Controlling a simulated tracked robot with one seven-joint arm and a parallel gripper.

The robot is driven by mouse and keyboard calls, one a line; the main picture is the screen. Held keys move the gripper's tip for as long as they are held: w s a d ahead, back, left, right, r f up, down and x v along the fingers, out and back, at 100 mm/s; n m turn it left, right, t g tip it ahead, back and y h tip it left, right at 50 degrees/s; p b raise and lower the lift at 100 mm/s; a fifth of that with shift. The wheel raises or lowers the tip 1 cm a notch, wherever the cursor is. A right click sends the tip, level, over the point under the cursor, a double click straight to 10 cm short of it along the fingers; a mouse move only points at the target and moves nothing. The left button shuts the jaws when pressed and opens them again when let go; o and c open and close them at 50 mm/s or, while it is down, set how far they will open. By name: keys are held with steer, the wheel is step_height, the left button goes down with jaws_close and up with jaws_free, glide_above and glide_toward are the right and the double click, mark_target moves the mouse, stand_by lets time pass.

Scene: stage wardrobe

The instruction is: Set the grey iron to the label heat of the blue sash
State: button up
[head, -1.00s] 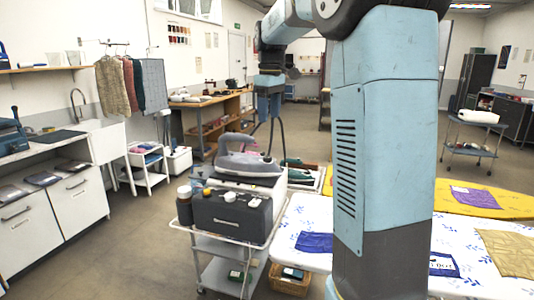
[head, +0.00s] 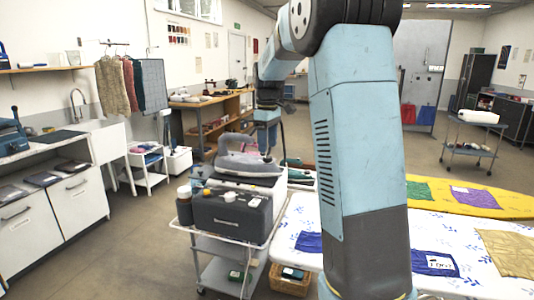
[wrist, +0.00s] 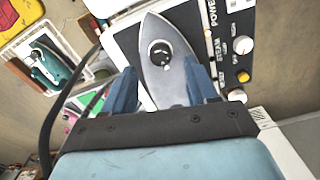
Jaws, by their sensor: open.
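The grey iron (head: 250,163) rests on a dark steam station (head: 232,212) on a white cart. In the wrist view the iron (wrist: 178,78) lies below my gripper, and its round black dial (wrist: 160,52) shows between and just beyond the fingers. My gripper (wrist: 162,84) is open and empty, its blue fingers on either side of the iron's body; whether they touch it I cannot tell. In the head view my gripper (head: 266,138) is over the iron. A blue cloth with a white label (head: 438,262) lies on the floral ironing board; the label is too small to read surely.
Another blue cloth (head: 308,242) lies partly behind my arm. The floral board (head: 460,232) also holds a tan cloth (head: 510,252). A yellow board (head: 515,206) carries green and purple cloths. A teal iron (wrist: 48,65) sits beside the grey one. The station has several knobs.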

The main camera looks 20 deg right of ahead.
mark_target(267, 157)
steer(key=shift+f, duration=2)
steer(key=c, duration=1.1)
